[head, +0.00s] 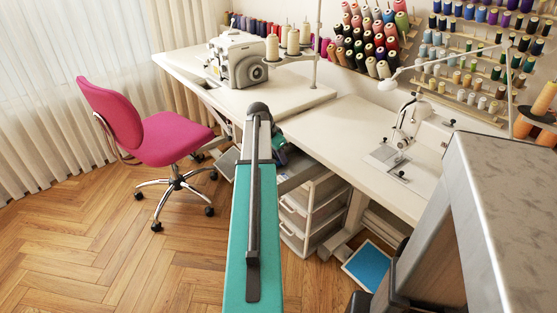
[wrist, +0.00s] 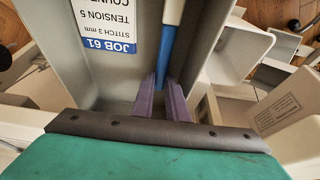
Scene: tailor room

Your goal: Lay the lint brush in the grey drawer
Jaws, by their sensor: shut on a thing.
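In the wrist view my gripper (wrist: 161,82) has its two purple fingers shut on the blue handle of the lint brush (wrist: 166,52). A white part of the brush continues to the top edge of the picture, where the rest is cut off. The brush is over the open grey drawer (wrist: 88,84), whose grey walls and floor surround it on the left and below. I cannot tell whether the brush touches the drawer floor. In the head view the grey drawer (head: 292,179) shows partly beneath the table edge, and my arm hides the fingers and brush.
A white card with a blue "JOB 61" band (wrist: 108,42) lies in the drawer. White drawers (head: 312,212) stand under the table. A sewing machine (head: 405,130) and a serger (head: 237,58) stand on the tables. A pink chair (head: 160,135) is at left; floor is clear in front.

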